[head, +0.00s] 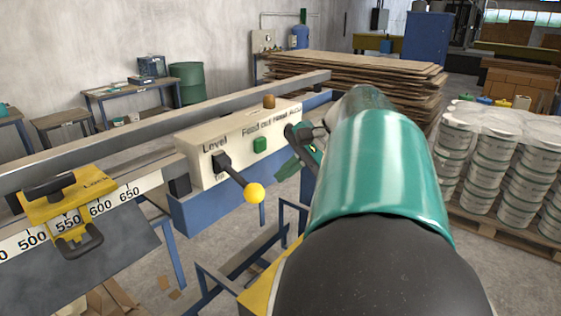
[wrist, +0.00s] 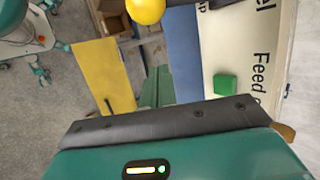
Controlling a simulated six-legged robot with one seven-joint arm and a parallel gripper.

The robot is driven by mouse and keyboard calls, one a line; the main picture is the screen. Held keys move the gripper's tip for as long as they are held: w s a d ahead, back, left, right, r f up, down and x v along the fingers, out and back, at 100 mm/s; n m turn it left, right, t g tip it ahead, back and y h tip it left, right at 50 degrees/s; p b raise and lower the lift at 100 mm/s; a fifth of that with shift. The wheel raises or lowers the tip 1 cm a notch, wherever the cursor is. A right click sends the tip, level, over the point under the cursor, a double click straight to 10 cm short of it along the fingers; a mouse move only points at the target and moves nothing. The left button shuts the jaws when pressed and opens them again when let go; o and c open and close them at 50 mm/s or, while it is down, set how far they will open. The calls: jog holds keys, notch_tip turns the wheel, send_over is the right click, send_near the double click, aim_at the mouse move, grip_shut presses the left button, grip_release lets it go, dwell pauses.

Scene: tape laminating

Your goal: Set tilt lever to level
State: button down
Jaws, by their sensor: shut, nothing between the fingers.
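The tilt lever (head: 238,178) is a black arm with a yellow ball knob (head: 254,193) on the cream control panel (head: 208,182). It slants down and out toward the viewer from a black slot under the word "Level". A label below the slot is partly hidden by the lever. In the wrist view the yellow knob (wrist: 146,10) is at the top edge, cut off. My gripper (head: 284,170) is shut and empty, to the right of the knob and apart from it, in front of the panel's right part. Its green fingers also show in the wrist view (wrist: 157,86).
A green button (head: 260,145) marked "Feed out" and a brown knob (head: 269,102) are on the panel right of the lever. A yellow lock clamp (head: 62,200) sits on the ruler at left. Stacked boards (head: 350,75) and white buckets (head: 495,165) stand behind and right.

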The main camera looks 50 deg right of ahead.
aim_at(242, 180)
jog(key=a, duration=0.1)
jog(key=w+a+f, duration=0.1)
jog(key=a, duration=0.2)
jog(key=shift+w+a+f, duration=0.2)
jog(key=shift+a+f, duration=0.05)
jog(key=shift+r, duration=0.1)
dwell(0.3)
jog(key=shift+s+r+g, duration=0.15)
jog(key=shift+r+g, duration=0.1)
jog(key=shift+g, duration=0.15)
